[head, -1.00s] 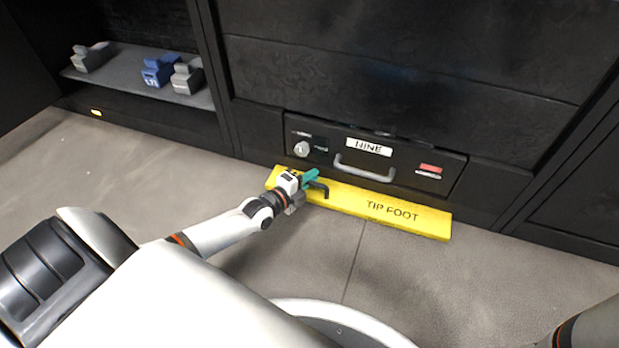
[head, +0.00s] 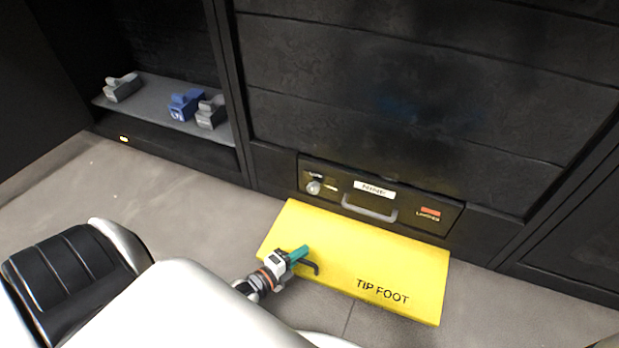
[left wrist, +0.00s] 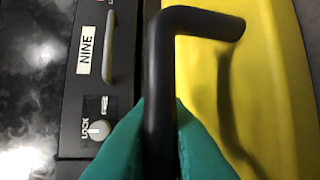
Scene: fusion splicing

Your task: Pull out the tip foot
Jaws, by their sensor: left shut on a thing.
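The yellow tip foot (head: 352,262) lies flat and low in front of the cabinet, with "TIP FOOT" in black near its front right. A broad stretch of its top shows between the cabinet and its front edge. My left gripper (head: 303,257) is at its front left, its green fingers shut on the black handle (head: 314,268). In the left wrist view the green fingers (left wrist: 158,140) close around the black handle bar (left wrist: 195,20), with the yellow panel (left wrist: 265,75) behind. My right gripper is out of view.
Above the tip foot is a black drawer (head: 445,215) with a grey handle (head: 370,206), a knob and a label. An open bay at left holds a shelf (head: 150,110) with grey and blue devices (head: 186,103). Grey floor (head: 130,190) is clear on the left.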

